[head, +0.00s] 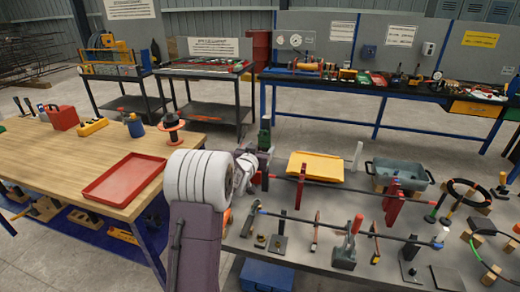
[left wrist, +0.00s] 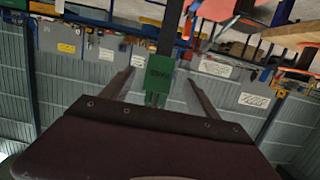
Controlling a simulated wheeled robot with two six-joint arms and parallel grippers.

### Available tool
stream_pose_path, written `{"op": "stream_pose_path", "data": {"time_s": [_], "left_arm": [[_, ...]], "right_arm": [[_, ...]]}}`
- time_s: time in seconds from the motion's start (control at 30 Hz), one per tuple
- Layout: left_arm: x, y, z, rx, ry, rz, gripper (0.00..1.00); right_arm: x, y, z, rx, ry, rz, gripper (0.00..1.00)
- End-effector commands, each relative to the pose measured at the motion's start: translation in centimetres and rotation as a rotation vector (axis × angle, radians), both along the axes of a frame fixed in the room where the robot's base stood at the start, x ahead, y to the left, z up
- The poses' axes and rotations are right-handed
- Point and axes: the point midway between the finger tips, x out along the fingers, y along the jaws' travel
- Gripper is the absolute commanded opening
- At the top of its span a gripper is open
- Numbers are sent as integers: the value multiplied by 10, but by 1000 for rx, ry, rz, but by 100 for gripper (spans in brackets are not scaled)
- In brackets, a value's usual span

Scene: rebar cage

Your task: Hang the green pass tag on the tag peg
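The green pass tag (head: 265,134) shows at the far left end of the dark bench, at the top of a dark upright post. In the left wrist view the picture is upside down, and the green tag (left wrist: 160,73) with lettering lies between my fingertips. The dark post (left wrist: 171,28) runs from it toward the bench. My left gripper (head: 264,160) is beside the tag, reaching in from the left. Its two fingers (left wrist: 160,78) are apart, with a gap on each side of the tag. I cannot clearly identify the tag peg. My right gripper is not in view.
The dark bench (head: 310,262) holds clamps, rods and stands, a yellow tray (head: 316,167) and a grey-green bin (head: 398,174). A wooden table (head: 60,160) with a red tray (head: 124,180) stands left. Floor shows between the benches.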

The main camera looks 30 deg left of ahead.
Motion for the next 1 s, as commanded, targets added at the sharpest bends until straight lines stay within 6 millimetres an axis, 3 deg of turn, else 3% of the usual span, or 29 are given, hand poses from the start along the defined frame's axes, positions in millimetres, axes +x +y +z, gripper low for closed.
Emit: {"op": "stream_pose_path", "data": {"time_s": [0.23, 0.5, 0.63, 1.0], "left_arm": [[-6, -1, 1, 0, 0, 0, 70], [-61, -14, 12, 0, -1, 1, 70], [-80, -18, 16, 1, -2, 2, 70], [-87, -20, 17, 0, 0, 0, 70]], "right_arm": [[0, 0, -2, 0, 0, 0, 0], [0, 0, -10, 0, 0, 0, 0], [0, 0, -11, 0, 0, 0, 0], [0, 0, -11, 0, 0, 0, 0]]}}
